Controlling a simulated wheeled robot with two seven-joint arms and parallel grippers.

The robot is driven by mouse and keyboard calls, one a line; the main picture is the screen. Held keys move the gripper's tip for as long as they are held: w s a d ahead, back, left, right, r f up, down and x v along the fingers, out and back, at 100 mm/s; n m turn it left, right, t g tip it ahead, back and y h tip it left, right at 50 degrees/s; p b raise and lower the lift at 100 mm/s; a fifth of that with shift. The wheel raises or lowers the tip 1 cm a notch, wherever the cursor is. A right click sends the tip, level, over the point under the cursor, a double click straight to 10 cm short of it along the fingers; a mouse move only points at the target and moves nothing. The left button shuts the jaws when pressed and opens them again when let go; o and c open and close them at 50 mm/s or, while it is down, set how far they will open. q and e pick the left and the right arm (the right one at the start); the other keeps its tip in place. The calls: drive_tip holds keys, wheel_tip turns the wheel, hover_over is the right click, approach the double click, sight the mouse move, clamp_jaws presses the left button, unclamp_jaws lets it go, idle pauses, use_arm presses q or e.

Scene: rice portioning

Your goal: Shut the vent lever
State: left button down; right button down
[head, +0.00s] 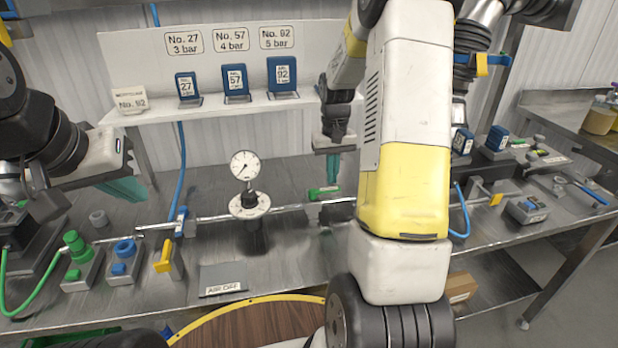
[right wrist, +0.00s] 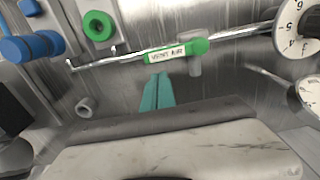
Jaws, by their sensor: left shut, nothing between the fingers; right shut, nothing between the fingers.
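The vent lever is a green handle (head: 322,193) lying nearly in line with the metal pipe, right of the gauge in the head view. In the right wrist view the green handle (right wrist: 180,51) carries a white label reading "VENT AIR". My right gripper (head: 333,180) is shut and empty, pointing down close beside the handle. In the right wrist view its teal fingertips (right wrist: 157,77) are together just below the handle's left part; I cannot tell whether they touch it. My left gripper (head: 130,190) is shut and empty above the left of the bench.
A round pressure gauge (head: 245,165) stands on the pipe. Blue numbered blocks (head: 236,82) sit on the shelf behind. A yellow lever (head: 163,258), a green fitting (head: 76,246) and an "AIR OFF" plate (head: 222,279) are at the front left. My right arm hides part of the bench.

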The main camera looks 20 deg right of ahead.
sight(335, 200)
drive_tip(key=shift+s, duration=0.1)
idle(0.5)
drive_tip(key=shift+s+a, duration=0.1)
drive_tip(key=shift+s, duration=1)
drive_tip(key=shift+s+a, duration=0.1)
drive_tip(key=shift+s, duration=0.9)
drive_tip(key=shift+s+a, duration=0.2)
drive_tip(key=shift+s, duration=0.35)
drive_tip(key=shift+s+a, duration=0.2)
drive_tip(key=shift+s, duration=0.3)
